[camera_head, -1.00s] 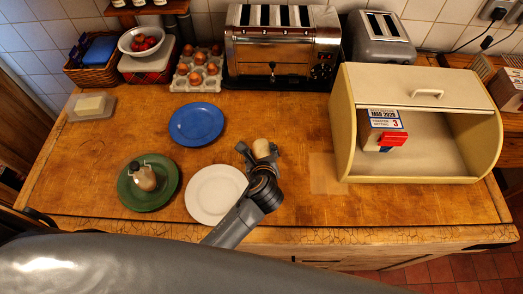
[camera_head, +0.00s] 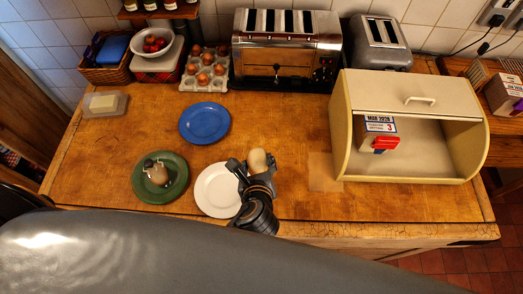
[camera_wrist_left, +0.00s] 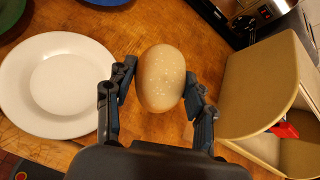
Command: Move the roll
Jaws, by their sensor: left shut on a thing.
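A pale tan roll (camera_head: 258,160) with light specks is between the fingers of my left gripper (camera_head: 249,167), behind and right of the white plate (camera_head: 212,196). The left wrist view shows the roll (camera_wrist_left: 161,78) upright between both fingers of the gripper (camera_wrist_left: 155,88), which is shut on it. The white plate (camera_wrist_left: 60,85) lies left of the gripper there. Whether the roll is clear of the counter is hard to tell. My right gripper is not in view.
A green plate (camera_head: 176,187) holds a small brownish object (camera_head: 157,175) with a dark top. A blue plate (camera_head: 204,122) lies behind. Toasters line the back.

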